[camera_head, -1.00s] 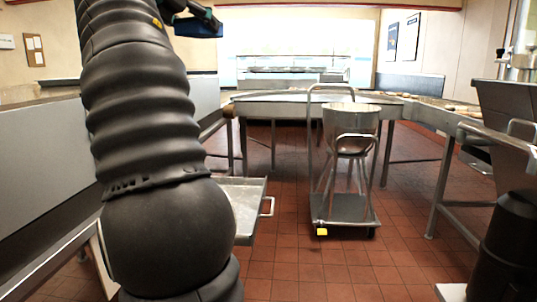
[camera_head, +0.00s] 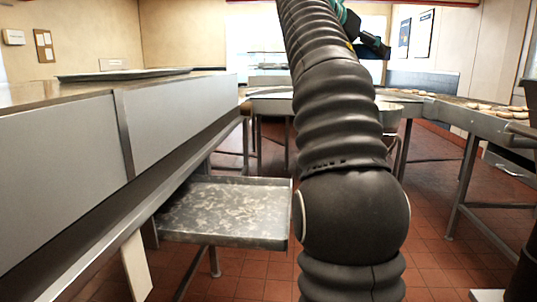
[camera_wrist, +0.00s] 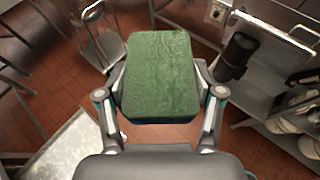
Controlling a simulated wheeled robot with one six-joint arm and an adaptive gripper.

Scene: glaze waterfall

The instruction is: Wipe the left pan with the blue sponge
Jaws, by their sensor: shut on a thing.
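My gripper (camera_wrist: 160,80) is shut on the sponge (camera_wrist: 161,62), one finger on each side. The sponge shows a broad green face, with a thin blue edge at its lower end. In the head view my gripper (camera_head: 371,44) is high, right of centre, partly behind my arm; the sponge cannot be made out clearly there. A flat, dark-rimmed pan (camera_head: 125,75) lies on the long counter at the left, seen nearly edge-on, so its inside is hidden. The sponge is well apart from this pan.
The grey-sided counter (camera_head: 60,135) runs along the left. A low metal tray table (camera_head: 225,208) stands beside it, just left of my arm. Tables (camera_head: 270,104) stand behind, and a counter with several pale items (camera_head: 490,108) is at the right. Red tiled floor is open between them.

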